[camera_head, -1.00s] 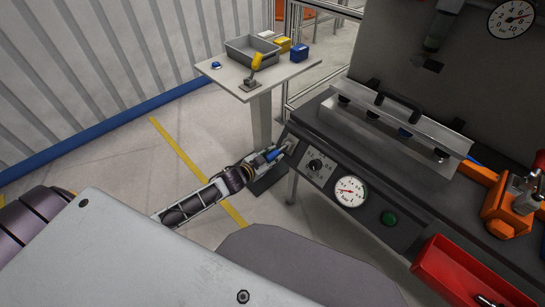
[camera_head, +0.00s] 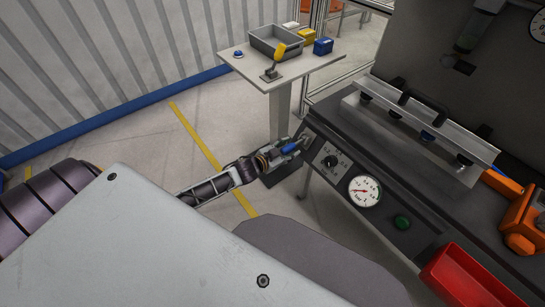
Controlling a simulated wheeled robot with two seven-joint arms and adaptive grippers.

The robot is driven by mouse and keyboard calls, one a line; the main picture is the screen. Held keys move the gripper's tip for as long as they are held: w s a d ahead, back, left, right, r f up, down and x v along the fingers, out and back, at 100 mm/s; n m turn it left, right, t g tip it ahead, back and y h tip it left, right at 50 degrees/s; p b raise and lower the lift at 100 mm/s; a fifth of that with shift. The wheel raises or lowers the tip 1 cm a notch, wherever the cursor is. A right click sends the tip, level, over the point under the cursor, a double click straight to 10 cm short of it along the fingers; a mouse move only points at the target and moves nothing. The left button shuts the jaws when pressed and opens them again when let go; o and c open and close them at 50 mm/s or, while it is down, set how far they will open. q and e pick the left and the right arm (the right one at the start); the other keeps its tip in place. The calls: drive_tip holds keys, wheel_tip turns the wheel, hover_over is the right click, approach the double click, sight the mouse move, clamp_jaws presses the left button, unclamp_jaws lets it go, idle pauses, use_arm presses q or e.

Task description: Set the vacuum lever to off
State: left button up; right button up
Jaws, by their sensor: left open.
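The blue-handled lever (camera_head: 290,149) is at the left end of the dark front panel (camera_head: 318,205), beside the black knob. Its handle points left and down in the picture, away from the panel. My left gripper (camera_head: 297,145) is open at the lever, with its fingers around or beside the blue handle. I cannot tell whether the fingers touch it. The fingers hide part of the lever and its pivot. My right gripper is not in view.
The panel also carries a black knob (camera_head: 331,161), a round gauge (camera_head: 365,191) and a green button (camera_head: 403,222). A red bin (camera_head: 462,278) is at lower right. A small side table (camera_head: 300,71) bears a grey tray (camera_head: 276,42) and a yellow-handled lever (camera_head: 278,55).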

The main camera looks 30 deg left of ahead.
use_arm(q)
drive_tip(key=v, duration=1.1)
drive_tip(key=shift+s, duration=0.2)
idle(0.5)
drive_tip(key=shift+r, duration=0.1)
drive_tip(key=shift+s, duration=0.1)
idle(0.6)
